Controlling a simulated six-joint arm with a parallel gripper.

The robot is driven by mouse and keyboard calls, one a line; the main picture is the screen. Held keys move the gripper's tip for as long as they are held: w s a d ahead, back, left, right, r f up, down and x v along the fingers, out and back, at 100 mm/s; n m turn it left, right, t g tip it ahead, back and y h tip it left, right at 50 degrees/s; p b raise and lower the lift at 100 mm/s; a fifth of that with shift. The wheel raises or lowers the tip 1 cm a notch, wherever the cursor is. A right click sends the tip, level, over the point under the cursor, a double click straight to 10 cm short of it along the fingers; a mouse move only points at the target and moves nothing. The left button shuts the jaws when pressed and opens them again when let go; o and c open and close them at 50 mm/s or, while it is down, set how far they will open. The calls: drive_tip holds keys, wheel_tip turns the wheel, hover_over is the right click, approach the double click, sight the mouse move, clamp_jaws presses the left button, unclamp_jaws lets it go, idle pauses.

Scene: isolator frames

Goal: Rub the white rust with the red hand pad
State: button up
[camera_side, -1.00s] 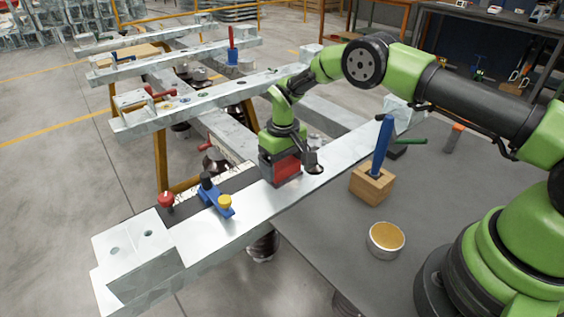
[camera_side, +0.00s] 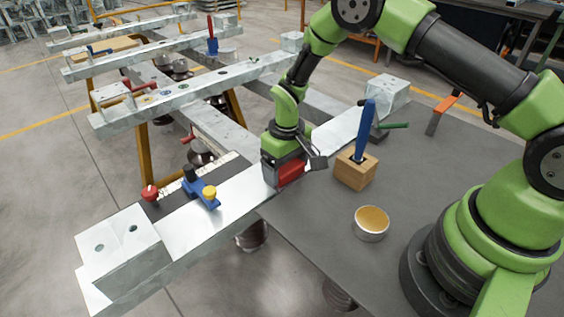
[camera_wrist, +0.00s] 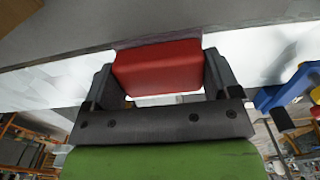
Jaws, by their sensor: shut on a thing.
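The red hand pad (camera_side: 291,173) is between the fingers of my gripper (camera_side: 285,171). In the wrist view the red pad (camera_wrist: 158,68) fills the space between the two dark fingers of my gripper (camera_wrist: 160,78). The pad is at the near side of the grey metal beam (camera_side: 232,207), close to the table edge; I cannot tell if it touches the beam. Whitish mottling, perhaps the white rust (camera_wrist: 45,85), shows on the metal left of the pad in the wrist view. The side view does not show it clearly.
A wooden block (camera_side: 355,172) holding a blue-handled tool (camera_side: 366,130) and a round tin (camera_side: 371,226) stand on the grey table (camera_side: 310,230).

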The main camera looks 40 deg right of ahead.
drive_tip(key=shift+r, duration=3.05)
drive_tip(key=shift+r, duration=0.1)
drive_tip(key=shift+r, duration=1.4)
drive_tip(key=shift+f, duration=0.1)
drive_tip(key=shift+f, duration=3.5)
drive_tip(key=shift+f, duration=0.6)
